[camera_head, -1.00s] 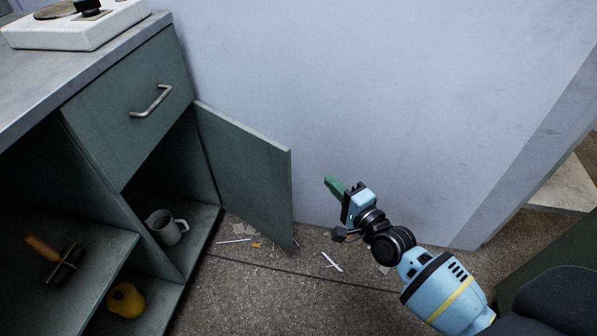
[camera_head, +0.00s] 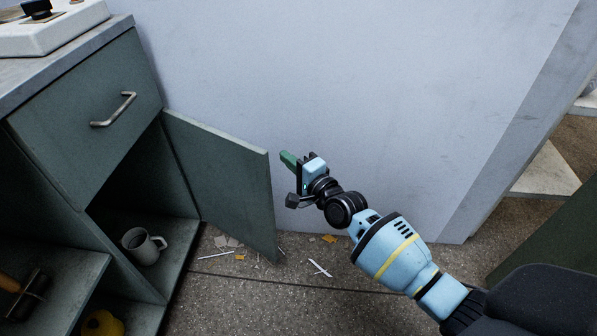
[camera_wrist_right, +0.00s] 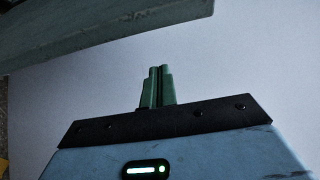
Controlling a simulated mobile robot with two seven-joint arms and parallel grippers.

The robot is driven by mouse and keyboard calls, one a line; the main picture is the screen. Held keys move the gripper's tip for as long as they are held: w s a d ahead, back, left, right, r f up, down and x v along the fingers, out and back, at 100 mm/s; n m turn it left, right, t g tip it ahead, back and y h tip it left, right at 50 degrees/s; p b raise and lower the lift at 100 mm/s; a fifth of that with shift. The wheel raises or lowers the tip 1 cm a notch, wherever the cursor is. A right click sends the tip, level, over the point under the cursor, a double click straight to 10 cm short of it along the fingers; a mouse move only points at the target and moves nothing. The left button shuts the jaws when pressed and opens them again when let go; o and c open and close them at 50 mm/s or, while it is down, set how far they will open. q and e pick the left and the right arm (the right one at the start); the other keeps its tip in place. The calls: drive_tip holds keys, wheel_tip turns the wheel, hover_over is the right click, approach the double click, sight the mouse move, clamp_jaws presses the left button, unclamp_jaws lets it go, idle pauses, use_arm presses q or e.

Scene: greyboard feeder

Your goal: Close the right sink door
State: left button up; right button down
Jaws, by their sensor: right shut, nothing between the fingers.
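The right sink door (camera_head: 226,180) is a grey-green panel standing open, swung out from the right side of the cabinet. The compartment behind it is exposed. My right gripper (camera_head: 288,159) has green fingers, shut and empty, just to the right of the door's free edge near its upper corner. A small gap shows between them in the head view. In the right wrist view the shut fingers (camera_wrist_right: 157,72) point toward the pale wall, and a grey-green panel edge (camera_wrist_right: 100,35), which looks like the door, crosses above them. My left gripper is not in view.
A white mug (camera_head: 144,245) stands inside the open compartment. A drawer with a metal handle (camera_head: 114,109) is above it. The pale wall (camera_head: 380,90) rises close behind the door and gripper. Paper scraps (camera_head: 320,268) litter the floor.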

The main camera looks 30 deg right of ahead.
drive_tip(key=a, duration=0.1)
drive_tip(key=s+a, duration=0.2)
drive_tip(key=shift+a+p, duration=0.25)
drive_tip(key=shift+p, duration=0.15)
